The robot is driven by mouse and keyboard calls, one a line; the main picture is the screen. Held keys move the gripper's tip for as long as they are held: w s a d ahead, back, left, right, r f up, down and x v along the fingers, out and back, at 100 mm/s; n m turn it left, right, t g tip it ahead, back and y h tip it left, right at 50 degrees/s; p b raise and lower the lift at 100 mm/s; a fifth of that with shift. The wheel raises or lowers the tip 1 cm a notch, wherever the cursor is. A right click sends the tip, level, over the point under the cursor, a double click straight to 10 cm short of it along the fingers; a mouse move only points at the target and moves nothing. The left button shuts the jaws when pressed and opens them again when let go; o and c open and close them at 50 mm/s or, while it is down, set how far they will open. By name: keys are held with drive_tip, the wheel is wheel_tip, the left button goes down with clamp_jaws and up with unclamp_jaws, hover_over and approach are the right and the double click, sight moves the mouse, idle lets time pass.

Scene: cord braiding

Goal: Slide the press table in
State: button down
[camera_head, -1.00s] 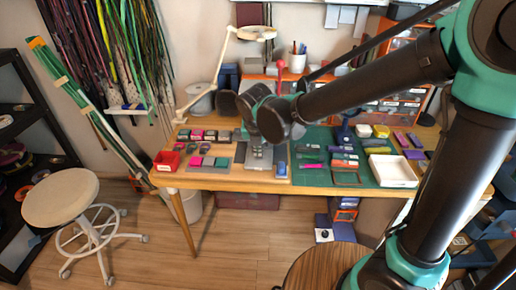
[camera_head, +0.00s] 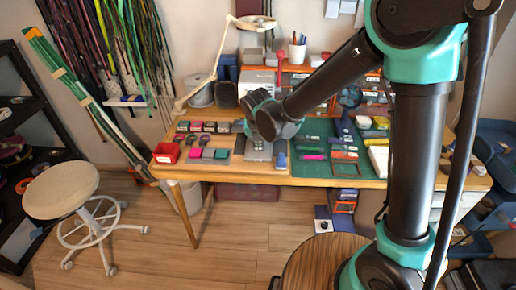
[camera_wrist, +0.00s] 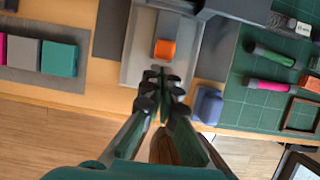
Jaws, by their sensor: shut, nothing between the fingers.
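The press stands at the middle of the workbench. In the wrist view its dark grey body (camera_wrist: 222,8) is at the top, and a lighter grey plate (camera_wrist: 140,62), which looks like the press table, reaches out toward the bench's front edge. An orange block (camera_wrist: 165,50) sits on it. My gripper (camera_wrist: 162,78) is shut and empty, its tips over the front part of the plate just short of the orange block. I cannot tell whether they touch the plate. In the head view the plate (camera_head: 258,152) shows partly, and my arm hides the gripper and much of the press.
A blue object (camera_wrist: 207,104) stands close right of the plate. A green cutting mat (camera_wrist: 238,112) with small parts lies further right. Coloured blocks (camera_wrist: 58,58) sit on a mat to the left. A red bin (camera_head: 166,153) is at the bench's left end. A stool (camera_head: 60,188) stands on the floor.

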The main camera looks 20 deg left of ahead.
drive_tip(key=shift+w, duration=0.15)
drive_tip(key=shift+w+a, duration=0.2)
drive_tip(key=shift+w, duration=0.55)
drive_tip(key=shift+w+a, duration=0.15)
drive_tip(key=shift+w, duration=0.55)
drive_tip(key=shift+w+a, duration=0.2)
drive_tip(key=shift+w, duration=0.55)
